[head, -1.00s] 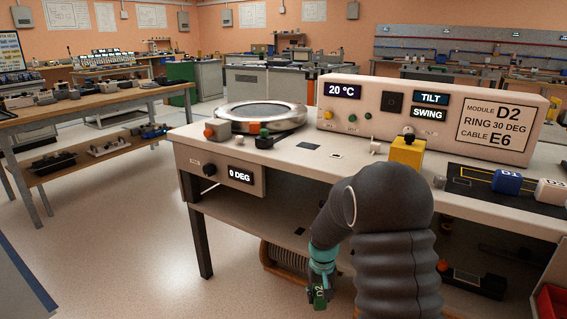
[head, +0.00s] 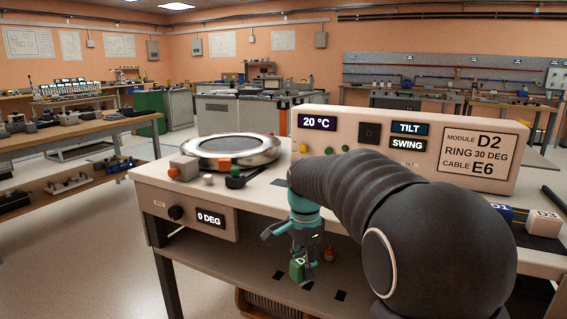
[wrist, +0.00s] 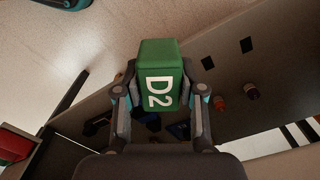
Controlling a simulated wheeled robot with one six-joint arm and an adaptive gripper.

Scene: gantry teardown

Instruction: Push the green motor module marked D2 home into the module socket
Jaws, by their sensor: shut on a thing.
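The green motor module marked D2 (head: 297,271) is between the fingers of my gripper (head: 305,255). In the wrist view the green module (wrist: 160,60) fills the gap between both fingers, with its white D2 lettering facing the camera. In the head view my gripper points down in front of the bench, below tabletop height, with the lower shelf (head: 225,257) behind it. I cannot make out the module socket for certain in either view.
The bench carries a round metal ring (head: 231,151) and a control panel (head: 345,133) reading D2, 30 DEG and E6. A blue D1 module (head: 497,212) and a white D3 module (head: 544,222) lie at the right. A small red item (head: 329,255) stands near my gripper.

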